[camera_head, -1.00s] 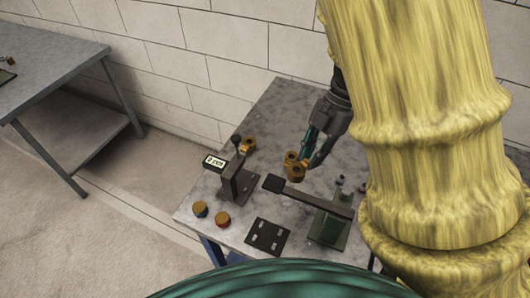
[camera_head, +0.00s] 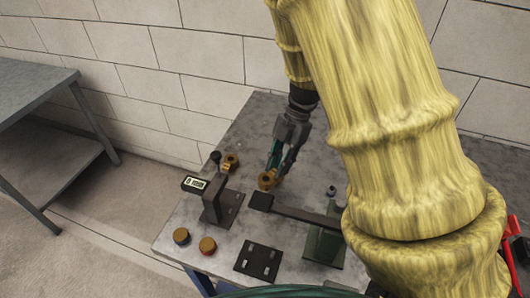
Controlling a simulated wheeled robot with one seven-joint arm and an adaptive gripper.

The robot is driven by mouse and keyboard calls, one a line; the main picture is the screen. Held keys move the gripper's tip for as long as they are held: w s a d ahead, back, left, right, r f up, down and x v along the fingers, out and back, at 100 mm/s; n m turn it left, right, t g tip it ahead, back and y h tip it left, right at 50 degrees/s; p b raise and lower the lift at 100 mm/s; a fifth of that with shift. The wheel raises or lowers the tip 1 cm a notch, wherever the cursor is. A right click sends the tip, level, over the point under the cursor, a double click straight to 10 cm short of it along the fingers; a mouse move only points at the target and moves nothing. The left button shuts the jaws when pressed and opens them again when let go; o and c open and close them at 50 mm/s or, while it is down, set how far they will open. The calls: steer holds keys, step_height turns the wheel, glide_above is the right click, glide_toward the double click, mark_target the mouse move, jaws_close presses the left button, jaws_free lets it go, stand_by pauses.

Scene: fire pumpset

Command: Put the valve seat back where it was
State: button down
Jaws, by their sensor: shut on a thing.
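My gripper (camera_head: 273,172) points down over the metal table. It is shut on a small brass-coloured piece (camera_head: 267,181), which looks like the valve seat. The piece is at or just above the tabletop; I cannot tell if it touches. Another brass-coloured part (camera_head: 231,161) stands to the left, behind a dark bracket, apart from my gripper. The fingers hide part of the held piece. Its original place cannot be told for certain from this view.
A dark upright bracket (camera_head: 214,196) with a small display (camera_head: 195,184) stands left. A green stand (camera_head: 324,243) with a dark bar (camera_head: 290,208) is near the front right. Two round caps (camera_head: 181,236) and a black slotted plate (camera_head: 259,260) lie at the front. Another table (camera_head: 35,85) stands far left.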

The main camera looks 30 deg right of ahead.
steer(key=w, duration=0.3)
steer(key=w+p, duration=0.1)
steer(key=w, duration=0.2)
steer(key=w+d+p, duration=0.1)
steer(key=w, duration=0.2)
steer(key=shift+w+f, duration=0.3)
steer(key=shift+f, duration=0.1)
steer(key=shift+f+p, duration=0.45)
steer(key=shift+f, duration=1.4)
steer(key=shift+a, duration=0.1)
steer(key=c, duration=1.3)
jaws_free()
steer(key=shift+f, duration=0.1)
steer(key=b+v, duration=0.2)
steer(key=v, duration=1)
